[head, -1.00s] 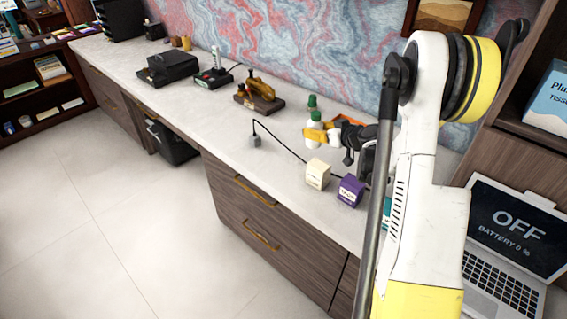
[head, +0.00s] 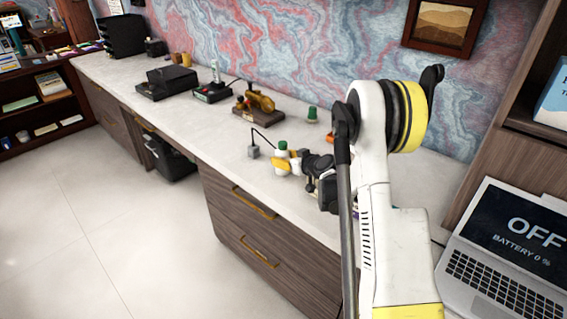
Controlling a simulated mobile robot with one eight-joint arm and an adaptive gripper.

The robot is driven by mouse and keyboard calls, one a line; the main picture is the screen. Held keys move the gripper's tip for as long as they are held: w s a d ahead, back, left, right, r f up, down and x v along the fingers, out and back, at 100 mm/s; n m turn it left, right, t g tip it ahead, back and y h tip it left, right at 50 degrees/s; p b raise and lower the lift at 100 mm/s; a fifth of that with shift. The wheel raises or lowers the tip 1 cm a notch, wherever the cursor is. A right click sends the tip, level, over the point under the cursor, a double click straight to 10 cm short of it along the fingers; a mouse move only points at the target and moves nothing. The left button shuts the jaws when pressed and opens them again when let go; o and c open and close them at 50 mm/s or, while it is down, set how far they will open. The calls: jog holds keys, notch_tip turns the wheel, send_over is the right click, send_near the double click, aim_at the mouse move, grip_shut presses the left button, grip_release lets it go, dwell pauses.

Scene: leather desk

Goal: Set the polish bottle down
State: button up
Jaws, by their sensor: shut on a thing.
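My gripper (head: 279,163) is shut on a white polish bottle with a green cap (head: 282,153), which looks upright. It is near the front edge of the desk (head: 220,143), just right of a small grey block (head: 253,152). I cannot tell whether the bottle's base touches the desk, because the yellow fingers cover its lower part. A second green-capped bottle (head: 312,115) stands farther back, apart from my gripper.
A brass device on a wooden base (head: 258,103) stands farther back on the desk. Black boxes (head: 170,81) are at the far left. An open laptop (head: 505,245) is at the right. The desk left of the grey block is clear.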

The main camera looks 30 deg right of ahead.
jog(key=shift+f, duration=0.15)
jog(key=o, duration=1.3)
